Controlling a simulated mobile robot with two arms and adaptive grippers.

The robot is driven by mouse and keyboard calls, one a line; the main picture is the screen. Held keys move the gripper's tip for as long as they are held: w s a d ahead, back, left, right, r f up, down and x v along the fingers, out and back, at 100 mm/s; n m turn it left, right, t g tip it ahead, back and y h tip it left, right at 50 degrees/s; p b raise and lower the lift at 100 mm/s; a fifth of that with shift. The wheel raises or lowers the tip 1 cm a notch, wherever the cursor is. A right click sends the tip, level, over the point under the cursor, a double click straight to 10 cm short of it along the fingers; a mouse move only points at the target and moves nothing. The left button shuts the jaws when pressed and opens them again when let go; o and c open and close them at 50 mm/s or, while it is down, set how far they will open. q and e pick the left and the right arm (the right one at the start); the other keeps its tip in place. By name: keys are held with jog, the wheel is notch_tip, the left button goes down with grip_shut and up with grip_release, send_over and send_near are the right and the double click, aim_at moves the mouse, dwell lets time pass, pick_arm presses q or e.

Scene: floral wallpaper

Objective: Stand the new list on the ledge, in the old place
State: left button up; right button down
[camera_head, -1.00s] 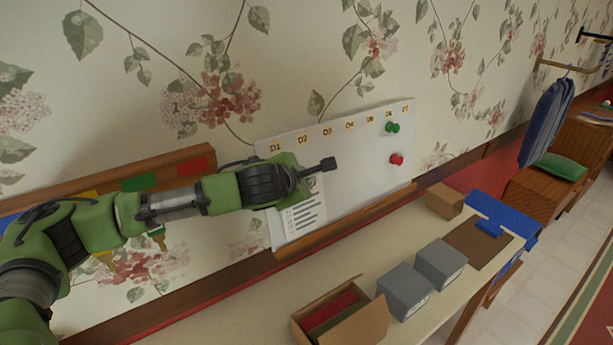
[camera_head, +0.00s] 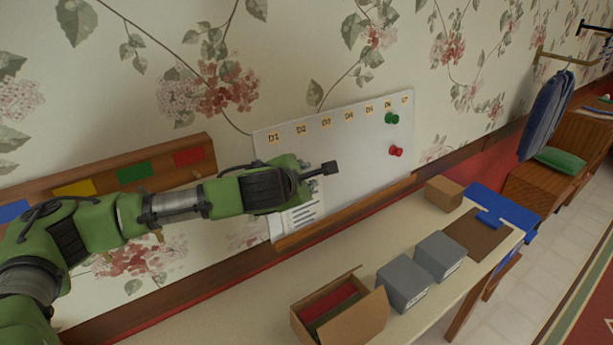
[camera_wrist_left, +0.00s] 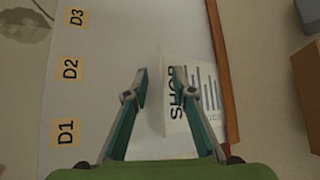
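The list is a white paper sheet headed "SHOP" with dark lines. It stands in the lower left part of the white board (camera_head: 350,150), under the D1 and D2 labels, and shows in the head view (camera_head: 304,213) and the left wrist view (camera_wrist_left: 205,92). Its lower edge is by the wooden ledge (camera_head: 345,218), which also shows in the wrist view (camera_wrist_left: 225,70). My left gripper (camera_wrist_left: 161,76) is in front of the board with its fingertips apart. One finger overlaps the sheet, and the other is beyond its top edge. My right gripper is out of view.
A red pin (camera_head: 396,151) and a green pin (camera_head: 392,118) are on the board's right side. Below, the table holds an open cardboard box (camera_head: 365,318), two grey boxes (camera_head: 404,285), a small brown box (camera_head: 444,192) and a brown clipboard (camera_head: 478,232).

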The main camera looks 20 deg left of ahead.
pick_arm(q)
jog(key=v, duration=1.2)
dwell(0.5)
